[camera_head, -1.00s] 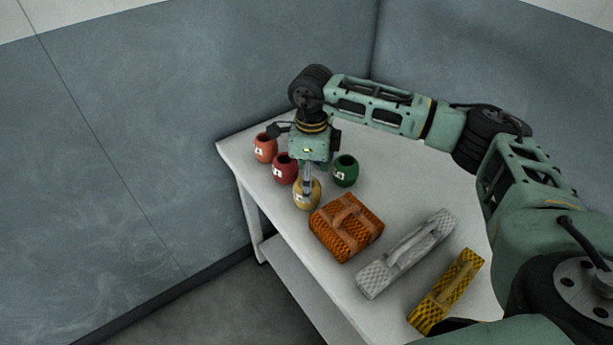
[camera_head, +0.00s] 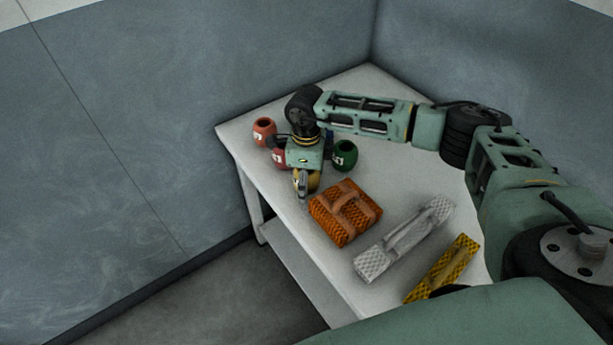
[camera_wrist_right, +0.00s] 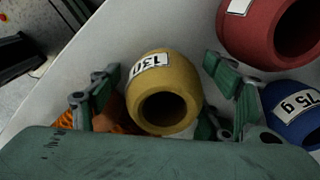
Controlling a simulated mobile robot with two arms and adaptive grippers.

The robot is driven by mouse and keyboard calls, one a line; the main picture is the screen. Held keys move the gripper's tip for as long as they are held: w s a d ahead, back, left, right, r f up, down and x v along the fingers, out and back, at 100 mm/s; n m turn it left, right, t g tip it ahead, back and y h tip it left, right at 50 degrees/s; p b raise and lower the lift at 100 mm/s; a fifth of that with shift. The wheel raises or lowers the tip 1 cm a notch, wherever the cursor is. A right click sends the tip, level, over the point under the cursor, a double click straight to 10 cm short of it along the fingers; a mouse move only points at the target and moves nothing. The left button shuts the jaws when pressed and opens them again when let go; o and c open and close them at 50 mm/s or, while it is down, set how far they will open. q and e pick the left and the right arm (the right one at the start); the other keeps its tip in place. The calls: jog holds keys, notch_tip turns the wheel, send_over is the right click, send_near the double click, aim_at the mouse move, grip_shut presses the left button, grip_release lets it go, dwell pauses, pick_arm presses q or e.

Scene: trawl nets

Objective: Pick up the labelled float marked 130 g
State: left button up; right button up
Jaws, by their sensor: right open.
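The yellow float (camera_wrist_right: 178,73) has a white label reading 130, its last part cut off by the curve. In the right wrist view it lies between the two fingers of my open right gripper (camera_wrist_right: 160,75), its dark round opening facing the camera. I cannot tell whether a finger touches it. In the head view the right gripper (camera_head: 302,188) is low over the table and partly hides the yellow float (camera_head: 314,182). My left gripper is not in view.
A red float (camera_wrist_right: 262,38) and a blue float marked 75 g (camera_wrist_right: 296,112) are close by. An orange float (camera_head: 264,131) and a green float (camera_head: 345,156) flank the gripper. Orange (camera_head: 345,212), white (camera_head: 404,241) and yellow (camera_head: 443,268) net bundles lie on the white table (camera_head: 290,235).

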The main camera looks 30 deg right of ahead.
jog(key=c, duration=1.3)
jog(key=shift+o, duration=0.2)
